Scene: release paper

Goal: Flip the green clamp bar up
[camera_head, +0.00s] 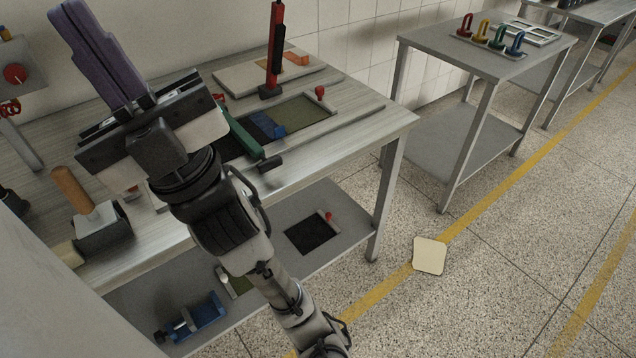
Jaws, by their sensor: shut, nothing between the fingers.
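The green clamp bar (242,131) lies slanted across the work table, just right of my gripper's body. Its far part is hidden behind my gripper; its near end is by a small dark handle-like piece (270,163). My gripper (68,10) has long purple fingers, shut together and empty, pointing up and left, away from the bar. I cannot tell how high the fingers are above the table. A dark panel with a blue block (266,125) lies right of the bar.
A red upright post (274,50) stands behind the panel, and a small red knob (320,92) is at its right corner. A wooden-handled tool (76,190) is at the left. The table's front right (375,125) is clear. A cream sheet (429,255) lies on the floor.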

